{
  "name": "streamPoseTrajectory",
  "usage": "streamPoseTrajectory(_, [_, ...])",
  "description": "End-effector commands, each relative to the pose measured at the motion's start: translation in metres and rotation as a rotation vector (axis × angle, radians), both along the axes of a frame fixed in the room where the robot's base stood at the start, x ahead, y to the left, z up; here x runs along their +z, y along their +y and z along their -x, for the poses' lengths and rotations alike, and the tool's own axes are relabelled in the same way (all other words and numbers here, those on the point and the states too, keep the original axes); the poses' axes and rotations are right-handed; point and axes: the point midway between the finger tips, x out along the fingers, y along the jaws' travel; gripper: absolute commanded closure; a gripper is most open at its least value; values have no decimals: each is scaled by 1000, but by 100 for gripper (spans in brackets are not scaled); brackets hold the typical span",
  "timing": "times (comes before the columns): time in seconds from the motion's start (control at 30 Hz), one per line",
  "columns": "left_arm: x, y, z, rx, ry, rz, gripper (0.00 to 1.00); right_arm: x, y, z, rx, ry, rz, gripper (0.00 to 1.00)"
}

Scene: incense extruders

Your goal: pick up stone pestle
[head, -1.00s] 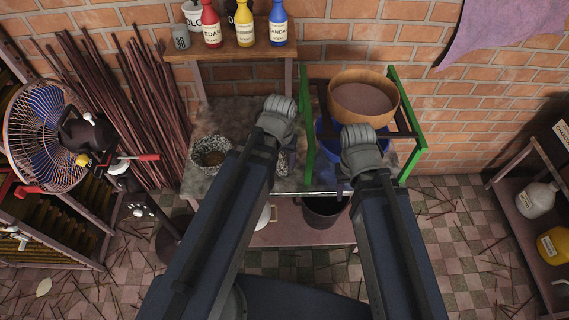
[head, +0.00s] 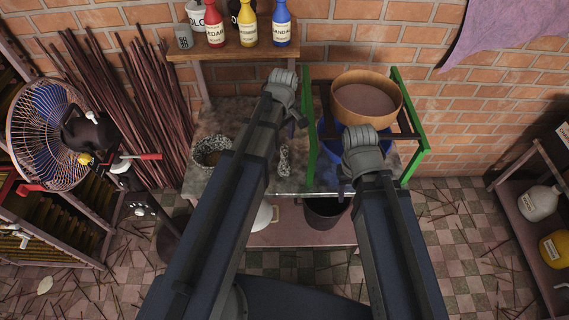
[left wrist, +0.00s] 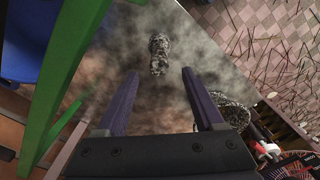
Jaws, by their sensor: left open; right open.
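The stone pestle (head: 284,160), speckled black and white, lies on the grey worktable (head: 240,115), just right of my left forearm. In the left wrist view the pestle (left wrist: 159,54) is beyond the fingertips, roughly centred between them and apart from them. My left gripper (left wrist: 162,82) is open and empty; in the head view it (head: 291,130) is mostly hidden behind its arm, on the far side of the pestle. My right gripper (head: 342,184) shows only partly below its wrist, near the table's front right; its fingers are largely hidden.
A speckled stone mortar (head: 207,150) stands at the table's left. A green frame (head: 311,130) holds a wooden bowl (head: 367,97) above a blue tub (head: 328,138), right of the pestle. Bottles (head: 249,24) stand on the back shelf. A dark bucket (head: 325,213) is below the table.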

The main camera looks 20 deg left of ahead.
Motion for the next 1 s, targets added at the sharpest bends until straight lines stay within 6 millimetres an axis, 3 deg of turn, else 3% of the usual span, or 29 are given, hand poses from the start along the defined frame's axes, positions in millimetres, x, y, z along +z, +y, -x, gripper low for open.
streamPoseTrajectory(0.3, [-27,0,0,-3,0,0,31,-27,0,0,-1,0,0,50])
streamPoseTrajectory(0.57, [-30,-1,0,-4,0,0,31,-30,0,0,-1,0,0,50])
streamPoseTrajectory(1.0, [-78,-4,1,-3,-1,0,31,-78,0,0,-1,0,0,50])
